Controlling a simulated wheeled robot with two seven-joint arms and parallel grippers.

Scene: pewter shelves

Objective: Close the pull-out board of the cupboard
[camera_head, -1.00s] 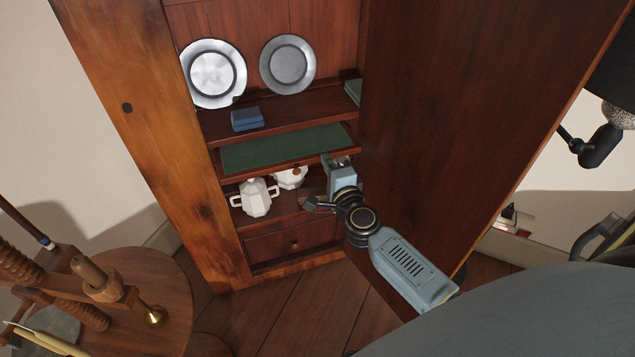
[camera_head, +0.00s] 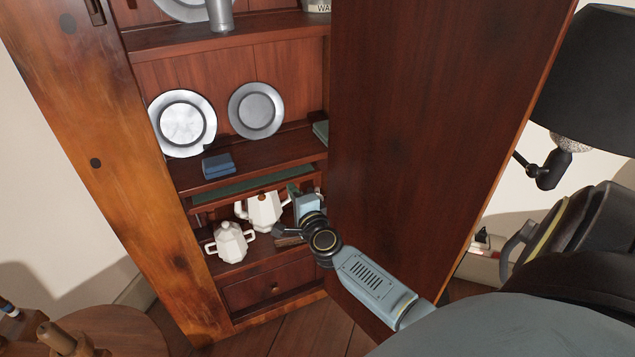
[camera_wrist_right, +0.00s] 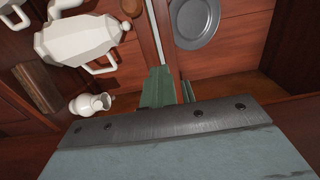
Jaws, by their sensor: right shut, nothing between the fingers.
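The pull-out board (camera_head: 238,187) of the cupboard (camera_head: 120,190) shows in the head view as a narrow green strip with a wooden front edge, below the shelf with the plates. Most of it lies inside the cupboard. My right gripper (camera_head: 293,190) is shut and empty, with its fingertips at the right end of the board's front edge. In the right wrist view the fingertips (camera_wrist_right: 168,88) are close to a thin edge; I cannot tell if they touch it. My left gripper is not in view.
The open cupboard door (camera_head: 420,130) stands right beside my right arm. A white teapot (camera_head: 262,211) and a white sugar bowl (camera_head: 230,242) stand on the shelf under the board, close to my gripper. A blue box (camera_head: 218,165) sits on the shelf above.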

